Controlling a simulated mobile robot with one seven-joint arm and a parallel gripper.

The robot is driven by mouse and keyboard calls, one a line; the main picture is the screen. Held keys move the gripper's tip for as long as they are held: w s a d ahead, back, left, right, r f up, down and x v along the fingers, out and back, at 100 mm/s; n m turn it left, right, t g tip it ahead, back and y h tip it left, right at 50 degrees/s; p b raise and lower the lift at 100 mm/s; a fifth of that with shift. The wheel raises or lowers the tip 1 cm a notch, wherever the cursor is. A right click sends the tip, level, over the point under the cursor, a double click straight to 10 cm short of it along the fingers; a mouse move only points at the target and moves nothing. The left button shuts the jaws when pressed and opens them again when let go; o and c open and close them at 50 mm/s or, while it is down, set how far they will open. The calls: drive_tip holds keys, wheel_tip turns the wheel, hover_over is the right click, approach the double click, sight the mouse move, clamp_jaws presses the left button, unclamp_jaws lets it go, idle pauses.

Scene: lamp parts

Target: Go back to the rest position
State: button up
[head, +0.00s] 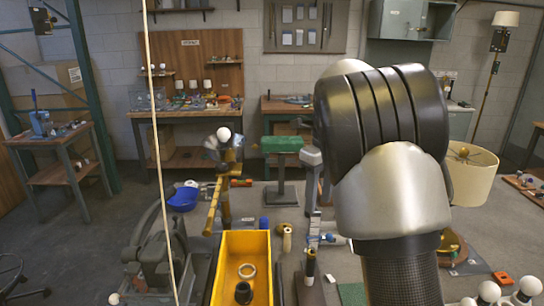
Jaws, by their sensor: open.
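My arm (385,150) fills the right middle of the head view, its black ribbed joint and silver links raised in front of the table. My gripper cannot be made out; the arm's end is out of the picture or hidden. A brass-coloured lamp stand (214,200) with a white bulb (223,134) stands at the left of the table. A cream lampshade (470,178) shows right of my arm, partly hidden by it. A yellow bin (233,257) at the front middle holds a ring (247,271) and a black part (243,292).
White bulbs (489,291) are at the front right. A thin pale upright line (155,120) crosses the left side. Workbenches (190,120) stand behind, with open floor (60,240) at left.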

drive_tip(key=s+r+n+t+y, duration=0.15)
drive_tip(key=s+r+n, duration=0.25)
drive_tip(key=s+n, duration=0.45)
drive_tip(key=s+r+n+t+h, duration=0.1)
drive_tip(key=s+r+n+t, duration=0.1)
drive_tip(key=s+r+n, duration=0.45)
drive_tip(key=s+f+n+t, duration=0.1)
drive_tip(key=s+f+n, duration=0.1)
drive_tip(key=s+n, duration=0.4)
drive_tip(key=s+f+n+t, duration=0.1)
drive_tip(key=s+f+n, duration=0.2)
drive_tip(key=s+n, duration=0.3)
drive_tip(key=s+h, duration=0.1)
drive_tip(key=s, duration=0.1)
drive_tip(key=shift+s+n+p, duration=0.35)
drive_tip(key=shift+s+n, duration=0.05)
